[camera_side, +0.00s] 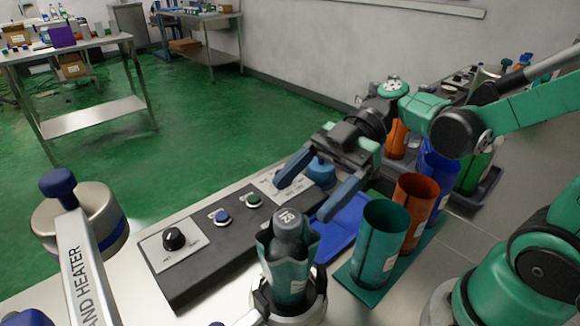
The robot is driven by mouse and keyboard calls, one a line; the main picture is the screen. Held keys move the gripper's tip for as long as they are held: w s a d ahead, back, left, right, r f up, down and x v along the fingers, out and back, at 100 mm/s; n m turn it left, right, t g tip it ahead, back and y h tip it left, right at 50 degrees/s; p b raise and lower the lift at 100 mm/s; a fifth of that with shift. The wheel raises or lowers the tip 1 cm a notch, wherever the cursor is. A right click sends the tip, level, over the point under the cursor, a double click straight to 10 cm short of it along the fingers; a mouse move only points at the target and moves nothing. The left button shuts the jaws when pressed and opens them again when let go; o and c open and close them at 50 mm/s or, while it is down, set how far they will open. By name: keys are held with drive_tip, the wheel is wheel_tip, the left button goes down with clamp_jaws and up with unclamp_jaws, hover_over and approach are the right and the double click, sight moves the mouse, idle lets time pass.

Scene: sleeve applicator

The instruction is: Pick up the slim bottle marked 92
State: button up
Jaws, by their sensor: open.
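A dark grey slim bottle (289,226) stands upright in a round holder at the front centre. Its cap carries a white label with a number that looks like 92, seen turned. A teal sleeve (288,272) with a jagged top edge surrounds the bottle's body, so only the cap and shoulder show. My gripper (304,200) is open and empty, its two blue-grey fingers pointing down and left. In the picture its fingertips are just above and behind the bottle cap, apart from it. I cannot tell the exact height gap.
Teal (378,242), orange (414,208) and blue (437,172) tubes stand on a teal base to the right. A blue tray (347,226) lies behind the bottle.

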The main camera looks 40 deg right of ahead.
sight(277, 235)
drive_tip(key=shift+f, duration=0.95)
drive_tip(key=shift+a+f, duration=0.2)
drive_tip(key=shift+x, duration=2.6)
clamp_jaws()
